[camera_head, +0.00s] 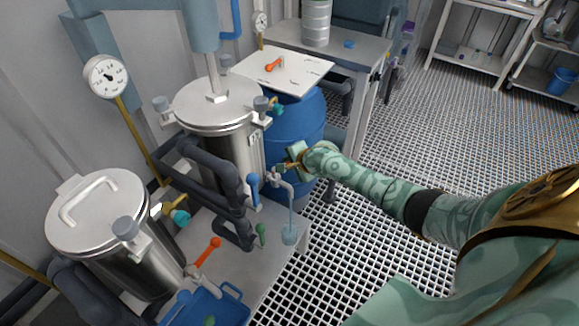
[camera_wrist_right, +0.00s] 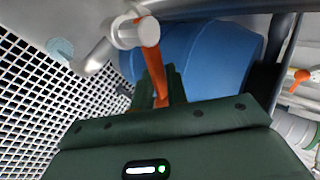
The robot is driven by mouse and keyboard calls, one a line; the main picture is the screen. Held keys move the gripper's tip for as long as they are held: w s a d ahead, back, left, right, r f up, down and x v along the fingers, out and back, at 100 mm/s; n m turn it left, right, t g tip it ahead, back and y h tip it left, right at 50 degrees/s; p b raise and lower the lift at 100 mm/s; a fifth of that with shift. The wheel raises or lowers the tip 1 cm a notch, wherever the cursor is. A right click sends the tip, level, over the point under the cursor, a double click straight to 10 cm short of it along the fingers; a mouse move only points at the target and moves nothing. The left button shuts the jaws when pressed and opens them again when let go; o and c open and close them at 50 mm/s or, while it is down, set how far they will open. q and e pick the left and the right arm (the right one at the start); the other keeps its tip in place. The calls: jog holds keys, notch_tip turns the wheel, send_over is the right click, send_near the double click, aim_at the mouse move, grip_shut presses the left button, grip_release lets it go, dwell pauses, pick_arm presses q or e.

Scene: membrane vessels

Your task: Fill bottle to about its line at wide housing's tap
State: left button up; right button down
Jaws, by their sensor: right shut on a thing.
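My right gripper (camera_head: 297,160) is at the tap (camera_head: 278,177) of the rear steel housing (camera_head: 232,140). In the wrist view its dark fingers (camera_wrist_right: 160,88) are shut on the tap's orange lever (camera_wrist_right: 151,45). A pale blue stream (camera_head: 291,208) hangs below the spout and ends in a pale blue patch (camera_head: 290,236); I cannot tell if a vessel is there. The front steel housing (camera_head: 130,255) stands at left, with an orange lever (camera_head: 209,250) at its tap. I cannot tell which housing is the wide one. No bottle is clearly visible. My left gripper is out of view.
A blue tray (camera_head: 237,290) lies at the bottom, partly cut off. Grey pipes (camera_head: 225,178) run between the housings. A blue barrel (camera_head: 305,122) stands behind the tap under a white board (camera_head: 300,76). Open grating (camera_head: 430,125) covers the floor to the right.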

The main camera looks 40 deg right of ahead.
dwell(0.4)
jog(key=n+y+b, duration=0.1)
jog(key=b, duration=0.1)
jog(key=w+f+n+b, duration=0.1)
jog(key=shift+y+b, duration=0.4)
jog(key=n+y+b, duration=0.1)
jog(key=b, duration=0.1)
jog(key=w+r+n+g+y+b, duration=0.1)
jog(key=n+b, duration=0.1)
jog(key=b, duration=0.1)
jog(key=shift+w+a, duration=0.1)
jog(key=shift+a, duration=0.1)
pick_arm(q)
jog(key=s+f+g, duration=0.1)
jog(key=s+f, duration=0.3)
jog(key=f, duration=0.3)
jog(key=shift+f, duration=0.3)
pick_arm(e)
jog(key=c, duration=1.4)
grip_release()
jog(key=shift+w, duration=0.1)
